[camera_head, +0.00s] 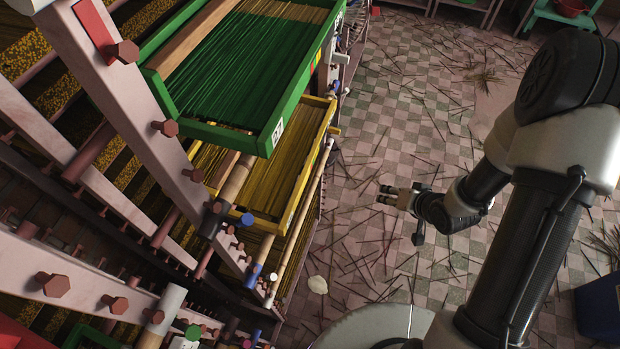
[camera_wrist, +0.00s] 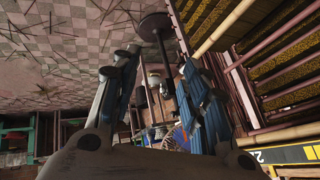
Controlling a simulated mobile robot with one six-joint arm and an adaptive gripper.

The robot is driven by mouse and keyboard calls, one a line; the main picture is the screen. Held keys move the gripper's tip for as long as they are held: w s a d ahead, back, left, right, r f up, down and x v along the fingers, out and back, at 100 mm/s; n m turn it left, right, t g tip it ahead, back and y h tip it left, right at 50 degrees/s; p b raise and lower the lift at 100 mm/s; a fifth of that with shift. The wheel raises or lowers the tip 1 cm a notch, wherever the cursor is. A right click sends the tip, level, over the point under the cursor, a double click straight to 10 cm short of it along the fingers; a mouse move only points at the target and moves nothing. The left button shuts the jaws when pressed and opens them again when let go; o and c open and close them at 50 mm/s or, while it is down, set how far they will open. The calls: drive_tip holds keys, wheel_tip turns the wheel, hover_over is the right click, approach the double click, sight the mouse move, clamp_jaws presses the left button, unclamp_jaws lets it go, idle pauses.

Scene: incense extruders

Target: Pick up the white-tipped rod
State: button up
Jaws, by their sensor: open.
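A long pale rod (camera_head: 298,224) with whitish ends runs along the right side of the rack, beside the yellow tray. A thicker rod with a grey-white end (camera_head: 170,298) sticks out at the lower left of the rack. I cannot tell for certain which is the white-tipped rod. My gripper (camera_head: 388,195) is open and empty over the floor, to the right of the rack and apart from both rods. In the wrist view its fingers (camera_wrist: 158,75) are spread, and a pale rod (camera_wrist: 225,27) shows beyond them at upper right.
A green tray (camera_head: 205,133) and a yellow tray (camera_head: 268,216) of sticks sit in the rack. Rods with blue ends (camera_head: 247,219) and several brown pegs (camera_head: 53,285) jut out. The checkered floor (camera_head: 400,110) is strewn with thin sticks. A dark blue bin (camera_head: 600,308) stands at right.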

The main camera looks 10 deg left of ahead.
drive_tip(key=s+a+f+m+y, duration=0.1)
drive_tip(key=s+a+f+y, duration=0.2)
drive_tip(key=s+a+f, duration=0.25)
drive_tip(key=m+y, duration=0.2)
drive_tip(key=y, duration=0.1)
approach(304, 211)
drive_tip(key=b+x, duration=0.3)
drive_tip(key=x, duration=0.4)
drive_tip(key=shift+s+a+f+b, duration=0.2)
drive_tip(key=shift+s+f+b, duration=0.1)
drive_tip(key=shift+f, duration=0.2)
drive_tip(key=shift+c, duration=0.2)
clamp_jaws()
